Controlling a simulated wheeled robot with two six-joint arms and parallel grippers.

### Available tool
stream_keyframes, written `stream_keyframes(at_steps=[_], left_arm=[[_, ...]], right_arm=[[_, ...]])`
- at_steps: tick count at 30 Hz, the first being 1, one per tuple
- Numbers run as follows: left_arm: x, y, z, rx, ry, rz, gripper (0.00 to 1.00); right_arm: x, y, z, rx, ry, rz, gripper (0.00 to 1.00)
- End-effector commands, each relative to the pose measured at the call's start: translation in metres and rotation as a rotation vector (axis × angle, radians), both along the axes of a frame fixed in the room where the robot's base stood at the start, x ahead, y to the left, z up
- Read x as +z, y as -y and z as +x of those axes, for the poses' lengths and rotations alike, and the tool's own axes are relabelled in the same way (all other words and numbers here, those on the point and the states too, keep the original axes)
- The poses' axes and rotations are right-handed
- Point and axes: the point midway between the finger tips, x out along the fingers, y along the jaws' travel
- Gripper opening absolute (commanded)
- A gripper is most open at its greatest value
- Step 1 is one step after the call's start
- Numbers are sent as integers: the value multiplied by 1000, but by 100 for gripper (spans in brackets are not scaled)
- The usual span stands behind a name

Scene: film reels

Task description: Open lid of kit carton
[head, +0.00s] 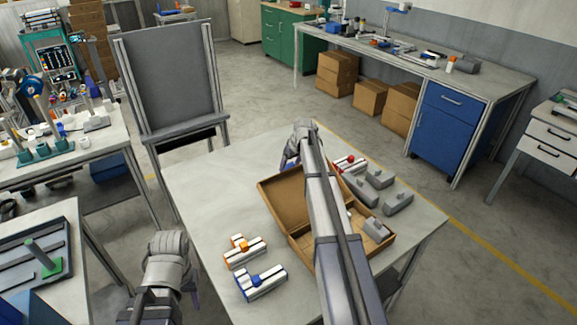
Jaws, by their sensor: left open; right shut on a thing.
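The brown kit carton (299,246) stands on the grey table, its lid (282,203) swung up and leaning out to the left. Part of the inside shows, with grey and white parts in it; my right arm crosses in front of the rest. My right gripper (289,162) is at the lid's far edge and is shut on the lid; the contact is mostly hidden by the wrist. My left gripper (194,287) is open and empty, low at the left, off the table's front left edge, with its fingers partly hidden.
White parts with orange (244,251) and blue (262,283) pieces lie left of the carton. A white part with red (350,163) and several grey blocks (398,201) lie behind and right. A grey panel stand (170,75) is behind the table. The table's left side is clear.

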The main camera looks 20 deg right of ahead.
Motion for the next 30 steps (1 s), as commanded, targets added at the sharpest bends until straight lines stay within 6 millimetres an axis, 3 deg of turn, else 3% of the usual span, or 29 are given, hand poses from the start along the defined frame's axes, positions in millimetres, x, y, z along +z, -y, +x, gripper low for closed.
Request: stream_keyframes(at_steps=[3, 9, 28, 29, 30], left_arm=[[13, 0, 0, 0, 0, 0, 50], [27, 0, 0, 0, 0, 0, 50], [32, 0, 0, 0, 0, 0, 50], [32, 0, 0, 0, 0, 0, 50], [32, 0, 0, 0, 0, 0, 50]], right_arm=[[19, 0, -11, 0, 60, 8, 0], [34, 2, -18, -1, 82, 11, 0], [39, 4, -25, 0, 74, 10, 0], [39, 4, -25, 0, 74, 10, 77], [39, 4, -25, 0, 75, 10, 81]])
